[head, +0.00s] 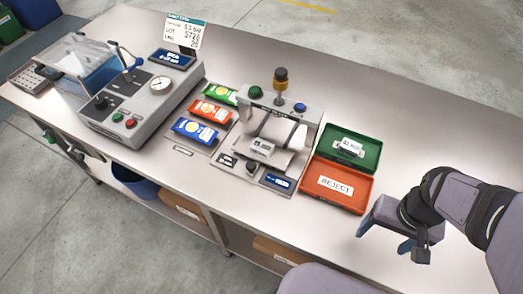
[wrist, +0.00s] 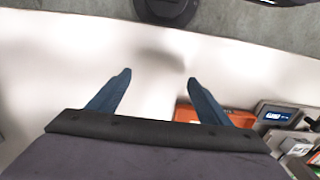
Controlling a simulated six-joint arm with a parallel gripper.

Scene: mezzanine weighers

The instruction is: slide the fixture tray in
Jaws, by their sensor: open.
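In the head view a grey test station (head: 312,112) with a green and a blue button and a yellow-and-black post stands mid-bench. A light grey sliding part, apparently the fixture tray (head: 285,160), sits at its front between dark side rails. A small pale labelled piece (head: 262,149) rests on it. How far the tray is in is not clear. My gripper (head: 385,238) is open and empty at the right, over the bare bench, well apart from the station. Its two blue fingers also show in the wrist view (wrist: 158,77), with nothing between them.
A red REJECT tray (head: 348,202) and a green tray (head: 370,165) holding a labelled piece lie between station and gripper. Green, orange and blue packs (head: 210,112) are left of the station. A gauge machine (head: 140,105) stands farther left. The bench's right side is clear.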

